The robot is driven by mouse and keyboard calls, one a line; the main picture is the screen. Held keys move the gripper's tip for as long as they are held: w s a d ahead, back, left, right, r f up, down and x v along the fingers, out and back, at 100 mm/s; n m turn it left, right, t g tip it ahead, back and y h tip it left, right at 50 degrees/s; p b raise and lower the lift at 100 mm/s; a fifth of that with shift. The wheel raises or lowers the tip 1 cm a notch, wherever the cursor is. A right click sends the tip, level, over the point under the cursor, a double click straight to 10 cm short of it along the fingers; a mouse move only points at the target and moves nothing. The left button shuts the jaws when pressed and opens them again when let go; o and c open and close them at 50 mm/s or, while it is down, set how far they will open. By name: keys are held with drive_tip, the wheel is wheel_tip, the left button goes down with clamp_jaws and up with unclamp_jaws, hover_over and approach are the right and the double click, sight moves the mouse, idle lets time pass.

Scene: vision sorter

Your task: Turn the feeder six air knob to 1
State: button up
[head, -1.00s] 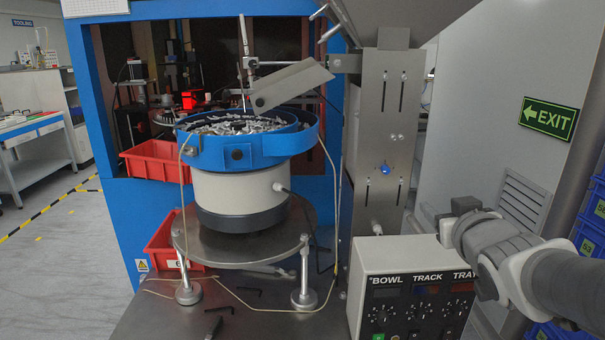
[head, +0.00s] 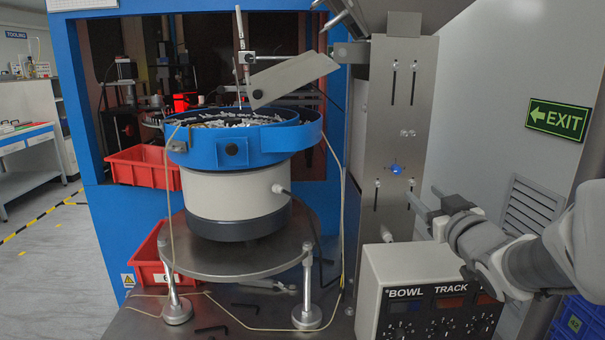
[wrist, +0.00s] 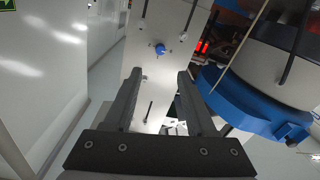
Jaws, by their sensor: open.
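The blue air knob (head: 396,169) sits on the upright metal plate (head: 398,95) to the right of the bowl feeder. In the wrist view the blue knob (wrist: 160,48) lies ahead, roughly centred just beyond my fingertips. No scale or number around it is readable. My gripper (head: 421,197) is open and empty, to the right of and a little below the knob in the head view. Its fingers (wrist: 160,74) point towards the plate and stand apart from the knob.
The vibrating bowl (head: 245,148) full of parts stands left of the plate. A control box (head: 420,262) with BOWL and TRACK dials stands below my gripper. Red bins (head: 145,165) are at the left. A grey wall with an EXIT sign (head: 557,119) is at the right.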

sight(398, 172)
drive_tip(key=w, duration=0.8)
drive_tip(key=w+b, duration=0.1)
drive_tip(key=w, duration=0.3)
drive_tip(key=shift+w+a, duration=0.25)
drive_tip(key=shift+w, duration=0.05)
drive_tip(key=shift+c, duration=0.2)
clamp_jaws()
